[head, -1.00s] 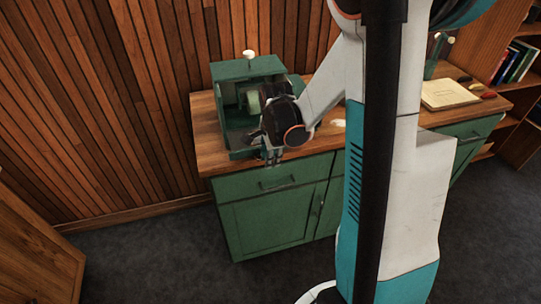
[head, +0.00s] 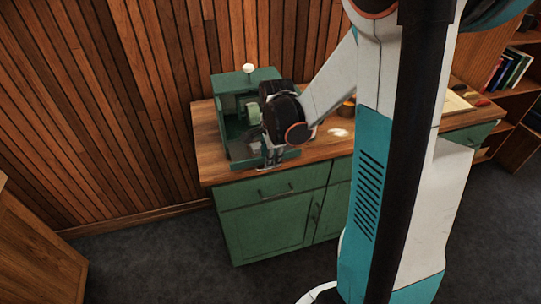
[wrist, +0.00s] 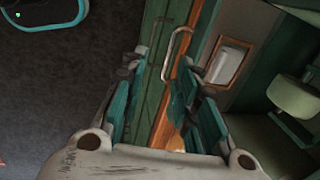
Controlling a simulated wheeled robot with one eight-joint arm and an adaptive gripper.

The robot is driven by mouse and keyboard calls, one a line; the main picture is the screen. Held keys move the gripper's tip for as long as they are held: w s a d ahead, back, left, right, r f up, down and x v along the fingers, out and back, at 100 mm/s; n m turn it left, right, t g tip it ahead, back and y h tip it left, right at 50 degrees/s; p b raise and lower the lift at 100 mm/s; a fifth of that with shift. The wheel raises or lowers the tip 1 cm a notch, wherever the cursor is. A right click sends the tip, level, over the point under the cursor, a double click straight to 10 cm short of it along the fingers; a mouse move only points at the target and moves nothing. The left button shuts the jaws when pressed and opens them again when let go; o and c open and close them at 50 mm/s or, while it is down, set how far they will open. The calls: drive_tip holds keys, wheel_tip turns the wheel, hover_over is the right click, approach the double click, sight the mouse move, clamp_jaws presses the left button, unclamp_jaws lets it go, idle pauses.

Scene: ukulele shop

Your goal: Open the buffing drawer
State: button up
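The green drawer front (head: 240,193) with a bar handle (head: 278,191) sits in the cabinet just under the wooden worktop; it looks shut. A green buffing box (head: 232,85) with a pale wheel (head: 253,112) stands on the worktop above it. My gripper (head: 270,160) points down at the worktop's front edge, above the drawer handle. In the wrist view my gripper (wrist: 168,85) is open, its teal fingers on either side of the green cabinet front and worktop edge. A metal handle (wrist: 177,45) shows ahead between the fingers, with no visible grip on it.
The wooden worktop (head: 207,150) runs right, with a white patch (head: 338,132) and a small jar (head: 347,108) on it. Cabinet doors (head: 262,230) are below the drawer. A wooden piece of furniture (head: 35,250) stands at left. The dark floor (head: 150,250) before the cabinet is clear.

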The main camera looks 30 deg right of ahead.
wheel_tip(320, 180, up, 9)
drive_tip(key=s+p, duration=0.1)
drive_tip(key=p, duration=0.5)
drive_tip(key=shift+s+a, duration=0.25)
drive_tip(key=shift+s, duration=0.05)
idle(0.8)
wheel_tip(320, 180, up, 7)
drive_tip(key=s, duration=0.1)
drive_tip(key=shift+s+a+r, duration=0.15)
idle(0.4)
